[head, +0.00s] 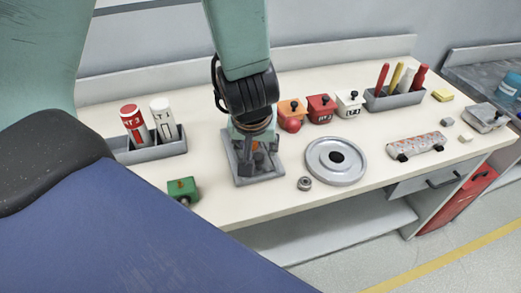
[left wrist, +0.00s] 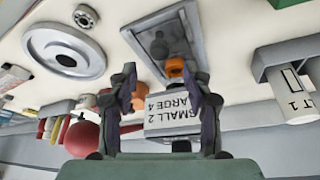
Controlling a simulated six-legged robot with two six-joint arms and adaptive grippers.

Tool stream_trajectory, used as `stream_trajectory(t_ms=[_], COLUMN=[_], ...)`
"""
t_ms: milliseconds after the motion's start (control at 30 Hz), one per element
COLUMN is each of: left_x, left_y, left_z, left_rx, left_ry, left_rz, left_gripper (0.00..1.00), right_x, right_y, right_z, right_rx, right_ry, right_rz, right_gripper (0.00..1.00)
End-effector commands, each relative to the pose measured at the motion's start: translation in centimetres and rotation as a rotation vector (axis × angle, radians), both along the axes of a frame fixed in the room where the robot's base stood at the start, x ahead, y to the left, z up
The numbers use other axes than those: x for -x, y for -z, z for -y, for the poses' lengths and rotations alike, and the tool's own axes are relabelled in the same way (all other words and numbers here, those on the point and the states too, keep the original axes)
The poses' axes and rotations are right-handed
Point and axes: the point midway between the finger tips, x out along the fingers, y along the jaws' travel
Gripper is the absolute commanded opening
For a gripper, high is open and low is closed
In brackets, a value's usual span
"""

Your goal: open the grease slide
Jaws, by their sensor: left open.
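A grey metal unit with a framed base plate (head: 245,176) stands on the bench, mostly hidden under my left gripper (head: 257,150). In the left wrist view, the plate with its dark recess (left wrist: 135,25) lies beyond the fingers. A box labelled "SMALL 2 LARGE 4" (left wrist: 172,120) and an orange knob (left wrist: 174,68) show between the spread fingers of my left gripper (left wrist: 160,80). The gripper is open; I cannot tell whether a finger touches the knob. Which part is the grease slide is not clear. My right gripper is not in view.
A round metal disc (head: 325,172) and a small ring (head: 304,184) lie right of the unit. A green block (head: 182,188) and a holder with labelled tubes (head: 165,147) are at left. Small labelled blocks (head: 321,108) and a pen tray (head: 394,100) stand at the back.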

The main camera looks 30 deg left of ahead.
Motion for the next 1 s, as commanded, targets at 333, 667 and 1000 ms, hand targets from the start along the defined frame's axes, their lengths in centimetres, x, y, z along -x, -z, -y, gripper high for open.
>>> stream_trajectory(t_ms=[333, 667, 1000], left_x=[-1.6, -2.3, -2.4], left_y=[5.1, 5.7, 5.7], left_z=[-0.9, -1.1, -1.1], left_rx=[0.001, 0.000, 0.000], left_ry=[-0.001, 0.000, 0.000], left_rz=[-0.002, 0.000, -0.001], left_gripper=[0.50, 0.50, 0.29], right_x=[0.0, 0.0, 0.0], right_y=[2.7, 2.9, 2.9], right_z=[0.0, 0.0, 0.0], right_rx=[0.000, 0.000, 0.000], right_ry=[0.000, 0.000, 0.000], right_rz=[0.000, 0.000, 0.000], right_gripper=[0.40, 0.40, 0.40])
